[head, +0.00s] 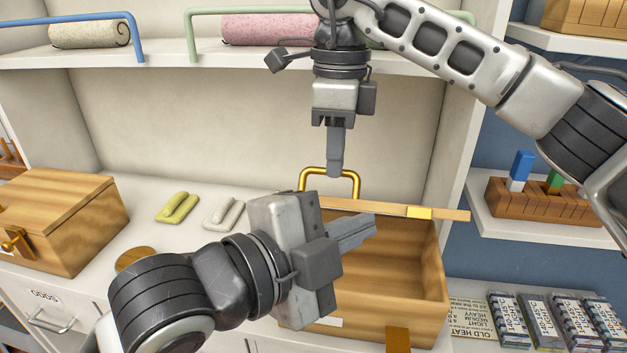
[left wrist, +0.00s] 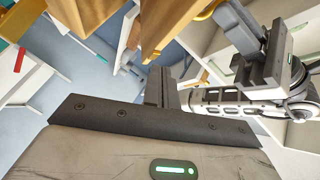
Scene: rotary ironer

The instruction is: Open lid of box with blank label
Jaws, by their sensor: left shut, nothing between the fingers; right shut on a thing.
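The wooden box (head: 425,310) with a blank white label (head: 325,322) stands on the counter at centre right in the head view. Its lid (head: 450,215) is raised off the front rim and seen almost edge-on, so part of the inside shows. A gold handle (head: 358,180) stands up from the lid. My right gripper (head: 335,172) points down and is shut on this handle. My left gripper (head: 372,230) is shut and empty in front of the lid, hiding part of the box. In the left wrist view my right gripper (left wrist: 243,25) shows at the upper right.
Another wooden box (head: 60,225) with a gold latch stands at the left. Green and white folded cloths (head: 178,207) lie between the boxes. Several labelled packets (head: 550,320) are right of the open box. A shelf with rolled towels (head: 268,28) is above.

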